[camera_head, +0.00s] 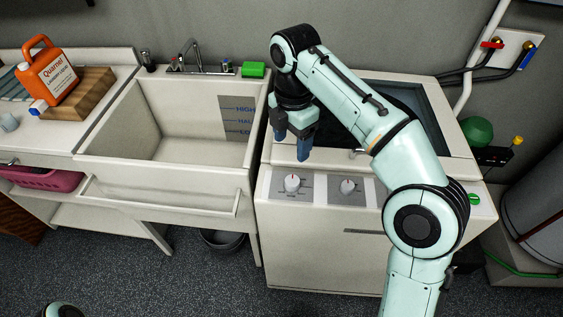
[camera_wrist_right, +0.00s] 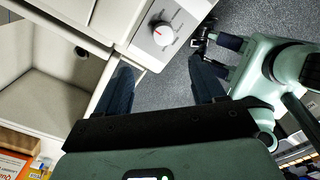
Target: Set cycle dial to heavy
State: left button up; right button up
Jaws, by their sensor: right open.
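The white washer (camera_head: 320,240) has two round white dials on grey plates along its front panel. The left dial (camera_head: 292,183) has a red mark pointing roughly up, away from me; the right dial (camera_head: 347,186) sits beside it. Their lettering is too small to read. My right gripper (camera_head: 293,148) is open and empty, above and just behind the left dial, not touching it. In the wrist view one dial (camera_wrist_right: 163,33) shows ahead, beyond the open fingers. My left gripper (camera_wrist_right: 212,55) shows in the wrist view, fingers apart and empty, over the floor.
A deep sink (camera_head: 165,180) with a front rail stands left of the washer. A green sponge (camera_head: 253,69) lies on its back rim. An orange detergent bottle (camera_head: 47,72) and a wooden block (camera_head: 84,98) sit on the left counter. A grey tank (camera_head: 540,215) stands at right.

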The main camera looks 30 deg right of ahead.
jog(key=b, duration=0.2)
send_over(292, 181)
notch_tip(292, 181, down, 5)
jog(key=shift+s+f, duration=0.1)
jog(key=shift+f, duration=0.05)
jog(key=f+b, duration=0.2)
jog(key=f, duration=0.6)
jog(key=shift+w+b, duration=0.2)
jog(key=shift+b, duration=0.2)
pick_arm(q)
jog(key=shift+t, duration=0.3)
notch_tip(292, 181, down, 4)
pick_arm(e)
jog(key=c, duration=1.1)
